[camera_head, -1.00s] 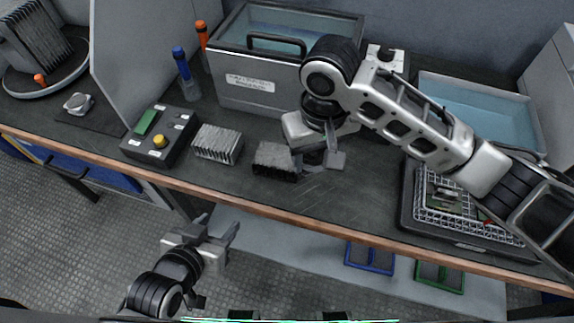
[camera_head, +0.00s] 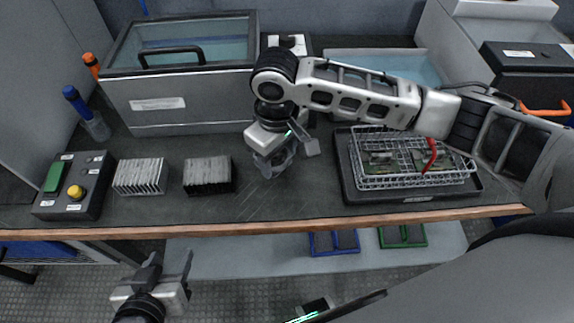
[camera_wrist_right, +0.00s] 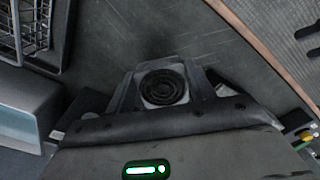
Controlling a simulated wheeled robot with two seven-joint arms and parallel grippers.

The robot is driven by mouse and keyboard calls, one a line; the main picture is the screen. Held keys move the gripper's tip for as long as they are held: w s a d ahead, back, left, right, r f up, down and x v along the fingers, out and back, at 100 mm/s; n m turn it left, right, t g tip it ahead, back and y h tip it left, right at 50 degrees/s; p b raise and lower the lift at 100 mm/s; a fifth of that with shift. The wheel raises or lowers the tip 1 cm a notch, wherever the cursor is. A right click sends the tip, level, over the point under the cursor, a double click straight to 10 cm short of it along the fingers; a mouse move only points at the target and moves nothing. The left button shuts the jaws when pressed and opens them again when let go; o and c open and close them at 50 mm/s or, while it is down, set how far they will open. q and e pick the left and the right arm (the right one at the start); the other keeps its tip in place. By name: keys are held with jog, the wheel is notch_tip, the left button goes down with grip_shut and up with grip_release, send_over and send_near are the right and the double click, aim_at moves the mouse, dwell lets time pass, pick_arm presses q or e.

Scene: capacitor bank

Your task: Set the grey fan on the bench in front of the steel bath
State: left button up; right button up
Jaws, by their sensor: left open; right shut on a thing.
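The grey fan (camera_wrist_right: 164,86), a small square body with a dark round grille, sits between the fingers of my right gripper in the right wrist view. My right gripper (camera_head: 283,160) is shut on it; in the head view the fan is mostly hidden by the fingers. The gripper is low over the bench, near the front right corner of the steel bath (camera_head: 165,104), a steel tub with a clear lid and black handle. I cannot tell whether the fan touches the bench. My left gripper (camera_head: 176,268) is open and empty, in front of the bench edge.
Two finned blocks (camera_head: 140,176) (camera_head: 208,175) stand left of my right gripper. A control box (camera_head: 74,186) is further left. A wire basket (camera_head: 411,183) in a black tray is to the right.

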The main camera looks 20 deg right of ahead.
aim_at(288, 176)
jog(key=shift+w+d+f, duration=0.1)
jog(key=shift+d+f, duration=0.45)
jog(key=shift+f, duration=0.15)
jog(key=f, duration=0.3)
jog(key=shift+d, duration=0.4)
pick_arm(q)
jog(key=shift+w+r, duration=0.15)
pick_arm(e)
jog(key=shift+f, duration=0.5)
jog(key=o, duration=1)
jog(key=shift+f, duration=0.1)
